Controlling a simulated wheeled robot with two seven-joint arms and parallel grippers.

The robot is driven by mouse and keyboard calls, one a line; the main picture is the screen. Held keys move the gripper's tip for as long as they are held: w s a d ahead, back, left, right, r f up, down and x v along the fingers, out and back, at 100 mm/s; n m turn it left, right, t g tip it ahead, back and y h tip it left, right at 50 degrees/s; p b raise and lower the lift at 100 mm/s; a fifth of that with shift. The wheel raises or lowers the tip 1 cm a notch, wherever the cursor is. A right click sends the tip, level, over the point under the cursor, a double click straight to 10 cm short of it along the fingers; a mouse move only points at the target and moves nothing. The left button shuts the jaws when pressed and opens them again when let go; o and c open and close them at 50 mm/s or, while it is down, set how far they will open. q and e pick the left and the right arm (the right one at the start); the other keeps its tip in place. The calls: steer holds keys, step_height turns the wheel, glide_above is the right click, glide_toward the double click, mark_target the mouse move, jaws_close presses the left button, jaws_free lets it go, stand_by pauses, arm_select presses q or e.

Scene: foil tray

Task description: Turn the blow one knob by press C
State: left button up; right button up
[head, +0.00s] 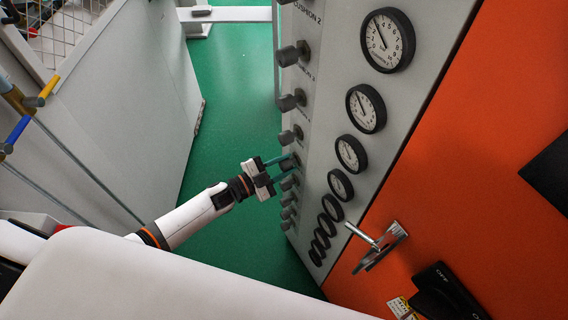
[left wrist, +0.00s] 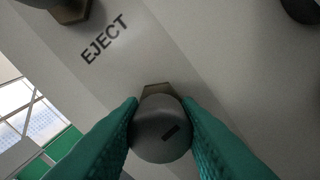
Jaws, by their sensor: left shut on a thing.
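A grey panel (head: 318,115) carries a column of dark grey knobs with a column of round gauges (head: 366,108) to their right. My left gripper (head: 284,167) reaches in from the left, its teal fingers on one knob (head: 287,161) in the lower part of the column. In the left wrist view this round grey knob (left wrist: 158,135) sits between both fingers, which touch its sides, and a dark mark shows on its face. The word EJECT (left wrist: 104,39) is printed on the panel near another knob (left wrist: 72,8). The held knob's own label is not visible. My right gripper is not in view.
Other knobs sit close above (head: 291,136) and below (head: 289,183) the held one. An orange door (head: 480,170) with a metal handle (head: 378,244) is at the right. A grey cabinet (head: 125,120) stands at the left. Green floor (head: 228,100) lies open between.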

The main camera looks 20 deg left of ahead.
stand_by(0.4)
arm_select(q)
steer(key=o, duration=1)
